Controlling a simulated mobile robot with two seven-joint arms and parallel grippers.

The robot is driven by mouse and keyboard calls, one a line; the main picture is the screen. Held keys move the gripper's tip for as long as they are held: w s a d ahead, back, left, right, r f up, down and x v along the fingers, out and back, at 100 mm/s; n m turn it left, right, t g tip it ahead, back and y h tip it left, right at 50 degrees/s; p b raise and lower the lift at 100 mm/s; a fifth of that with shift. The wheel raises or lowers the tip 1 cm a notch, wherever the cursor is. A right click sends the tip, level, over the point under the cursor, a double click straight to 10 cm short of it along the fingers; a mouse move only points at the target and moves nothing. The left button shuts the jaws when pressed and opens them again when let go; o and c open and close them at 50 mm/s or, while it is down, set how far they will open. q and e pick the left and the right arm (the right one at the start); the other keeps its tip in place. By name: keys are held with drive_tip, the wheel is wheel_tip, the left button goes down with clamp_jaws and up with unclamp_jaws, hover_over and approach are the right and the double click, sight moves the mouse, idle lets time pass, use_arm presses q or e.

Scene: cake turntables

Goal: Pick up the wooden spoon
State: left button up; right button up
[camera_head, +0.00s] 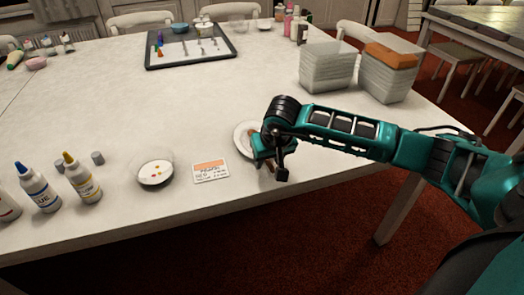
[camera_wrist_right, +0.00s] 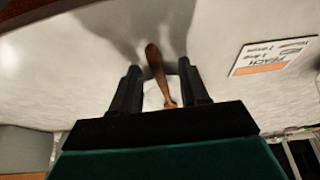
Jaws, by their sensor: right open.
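The wooden spoon (camera_wrist_right: 156,66) is brown and shows in the right wrist view between the two fingers of my right gripper (camera_wrist_right: 160,80). Its handle points away from the gripper and a white plate (camera_wrist_right: 152,98) lies partly under its near part. The fingers are open, with a gap on both sides of the spoon. In the head view my right gripper (camera_head: 272,160) is over the right side of the white plate (camera_head: 241,142), near the table's front edge. The gripper hides most of the spoon there. My left gripper is not in view.
A card with an orange band (camera_head: 210,171) lies left of the plate. A dark tray (camera_head: 190,47) is at the back. The table's middle is clear.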

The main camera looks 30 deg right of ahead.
clamp_jaws()
idle(0.5)
use_arm(q)
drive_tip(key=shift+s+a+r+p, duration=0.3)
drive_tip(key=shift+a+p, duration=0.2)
drive_tip(key=shift+p, duration=0.6)
use_arm(e)
wheel_tip(320, 180, up, 20)
